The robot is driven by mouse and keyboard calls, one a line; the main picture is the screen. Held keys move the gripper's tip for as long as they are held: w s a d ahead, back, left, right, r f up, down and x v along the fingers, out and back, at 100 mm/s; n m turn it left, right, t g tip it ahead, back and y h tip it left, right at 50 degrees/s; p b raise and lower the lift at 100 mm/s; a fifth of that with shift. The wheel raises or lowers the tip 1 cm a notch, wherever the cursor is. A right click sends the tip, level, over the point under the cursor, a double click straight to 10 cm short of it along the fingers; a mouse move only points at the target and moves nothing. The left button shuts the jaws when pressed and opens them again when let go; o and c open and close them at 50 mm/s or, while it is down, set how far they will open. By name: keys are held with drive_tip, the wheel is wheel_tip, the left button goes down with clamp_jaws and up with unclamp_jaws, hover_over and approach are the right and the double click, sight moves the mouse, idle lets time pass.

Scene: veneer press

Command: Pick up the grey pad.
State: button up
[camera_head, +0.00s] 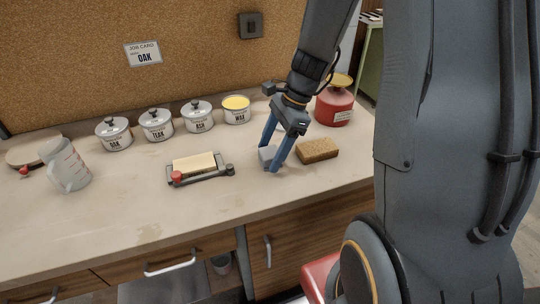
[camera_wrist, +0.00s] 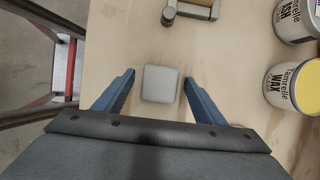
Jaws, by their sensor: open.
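The grey pad (camera_wrist: 160,84) is a small rounded square block lying on the bench top. In the wrist view it lies between the two blue fingers of my gripper (camera_wrist: 158,88), with a gap on each side. In the head view the pad (camera_head: 265,154) is partly hidden behind the blue fingers of my gripper (camera_head: 272,158). My gripper is open and empty, pointing down at the pad. I cannot tell the exact height of the fingertips above the bench.
A tan sponge (camera_head: 317,150) lies just right of my gripper. A small press (camera_head: 200,170) with a pale block is to the left. Tins, including the wax tin (camera_head: 236,109), stand behind, with a red can (camera_head: 334,104) at back right. The bench front (camera_head: 120,225) is clear.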

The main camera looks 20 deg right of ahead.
sight(270, 151)
drive_tip(key=shift+a+f, duration=0.15)
drive_tip(key=shift+f, duration=0.15)
drive_tip(key=c, duration=1.2)
drive_tip(key=shift+o, duration=0.2)
drive_tip(key=shift+r, duration=0.1)
wheel_tip(270, 151, up, 10)
drive_tip(key=shift+f+b, duration=0.1)
drive_tip(key=shift+b, duration=0.3)
drive_tip(key=shift+o, duration=1.2)
drive_tip(key=shift+c, duration=0.5)
